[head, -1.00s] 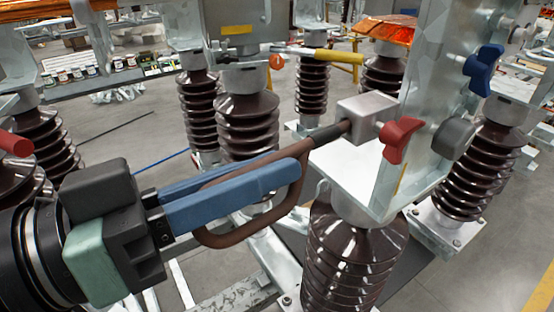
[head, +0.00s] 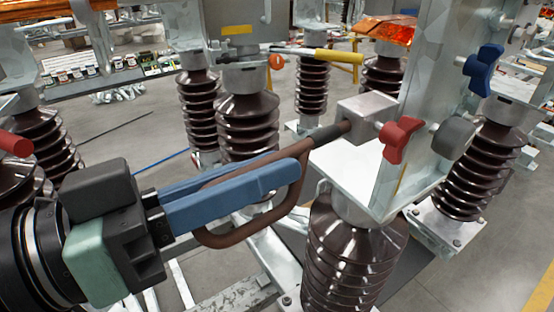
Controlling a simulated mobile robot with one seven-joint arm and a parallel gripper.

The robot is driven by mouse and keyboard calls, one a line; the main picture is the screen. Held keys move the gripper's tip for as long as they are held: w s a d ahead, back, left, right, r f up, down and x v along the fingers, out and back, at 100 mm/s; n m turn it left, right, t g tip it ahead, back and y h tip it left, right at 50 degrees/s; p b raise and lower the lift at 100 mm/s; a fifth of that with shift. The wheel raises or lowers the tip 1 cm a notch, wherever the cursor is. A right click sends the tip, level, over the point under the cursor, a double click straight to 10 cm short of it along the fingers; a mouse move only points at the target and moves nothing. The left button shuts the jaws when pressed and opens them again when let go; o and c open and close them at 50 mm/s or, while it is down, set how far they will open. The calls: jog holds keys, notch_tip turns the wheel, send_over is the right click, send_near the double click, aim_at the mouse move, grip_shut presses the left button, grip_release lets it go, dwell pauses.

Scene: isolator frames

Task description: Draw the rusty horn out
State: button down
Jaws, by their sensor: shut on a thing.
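The rusty horn (head: 246,234) is a brown rod bent into a loop at its left end. Its straight shank runs up and right through a dark sleeve into a grey metal block (head: 366,112) in the middle of the head view. My gripper (head: 236,192) has long blue fingers and comes in from the left. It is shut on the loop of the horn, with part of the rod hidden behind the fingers. A red knob (head: 400,138) sits on the right side of the block.
A brown ribbed insulator (head: 352,255) stands under the bracket just below the block. A metal plate (head: 440,60) rises on the right with a blue knob (head: 484,70) and a grey knob (head: 454,137). More insulators stand behind, and a yellow-handled rod (head: 330,54) lies beyond the horn.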

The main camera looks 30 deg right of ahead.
jog(key=a+b, duration=0.1)
jog(key=a, duration=0.5)
jog(key=shift+f, duration=0.2)
dwell(0.6)
jog(key=shift+s, duration=0.1)
